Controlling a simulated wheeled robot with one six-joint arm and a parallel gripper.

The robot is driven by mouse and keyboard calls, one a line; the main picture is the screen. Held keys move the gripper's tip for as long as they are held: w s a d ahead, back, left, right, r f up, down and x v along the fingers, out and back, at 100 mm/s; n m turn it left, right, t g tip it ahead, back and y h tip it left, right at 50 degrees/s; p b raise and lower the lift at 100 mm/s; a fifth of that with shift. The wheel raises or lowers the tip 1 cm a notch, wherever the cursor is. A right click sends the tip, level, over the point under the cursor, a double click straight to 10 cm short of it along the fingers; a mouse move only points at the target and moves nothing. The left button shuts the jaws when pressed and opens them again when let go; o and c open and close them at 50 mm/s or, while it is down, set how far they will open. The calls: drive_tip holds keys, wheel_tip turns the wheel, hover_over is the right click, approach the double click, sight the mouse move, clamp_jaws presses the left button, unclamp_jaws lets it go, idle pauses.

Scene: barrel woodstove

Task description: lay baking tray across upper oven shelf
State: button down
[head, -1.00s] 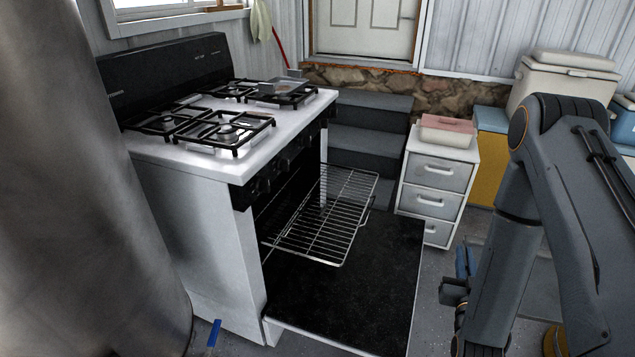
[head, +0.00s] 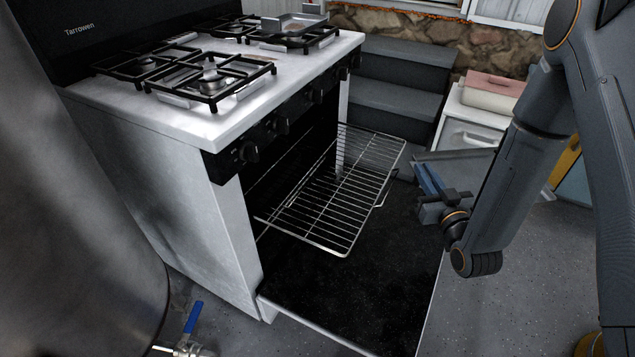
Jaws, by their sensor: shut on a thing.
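The oven (head: 165,190) is a white stove with its black-lined door (head: 330,300) folded down. A wire shelf (head: 335,200) sticks out of the oven above the door, and its visible surface is bare. Parts of a second rack seem to show just below it. My gripper (head: 428,178), with blue fingers, is to the right of the shelf and apart from it. It is shut on a flat grey sheet, which looks like the baking tray (head: 462,167). My arm hides part of the tray, and the exact grip is hard to see.
Burner grates (head: 210,80) and a small pan (head: 293,20) are on the stovetop. Dark steps (head: 400,95) and a white drawer unit (head: 470,133) stand behind. A large grey metal cylinder (head: 80,200) is at the left, with a blue-handled valve (head: 192,318) low beside it. Floor is free at lower right.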

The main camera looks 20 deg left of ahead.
drive_tip(key=s+a+n+g+y+b, duration=0.3)
drive_tip(key=s+a+n+g+b, duration=0.15)
drive_tip(key=a, duration=0.45)
drive_tip(key=s+a+n+g+y+b, duration=0.3)
drive_tip(key=a+g, duration=0.2)
drive_tip(key=a, duration=0.4)
drive_tip(key=s+a+n+g+y+b, duration=0.2)
drive_tip(key=s+a+n+g+b, duration=0.25)
drive_tip(key=a, duration=0.45)
drive_tip(key=shift+m, duration=0.5)
drive_tip(key=shift+w+d+f+b, duration=0.1)
drive_tip(key=shift+w+f+b, duration=0.1)
drive_tip(key=shift+f+b, duration=1.25)
drive_tip(key=shift+w+d+f+b, duration=0.15)
drive_tip(key=shift+f+b, duration=0.5)
drive_tip(key=shift+f, duration=1.95)
drive_tip(key=c, duration=1.8)
unclamp_jaws()
drive_tip(key=shift+o, duration=0.2)
drive_tip(key=shift+f, duration=0.1)
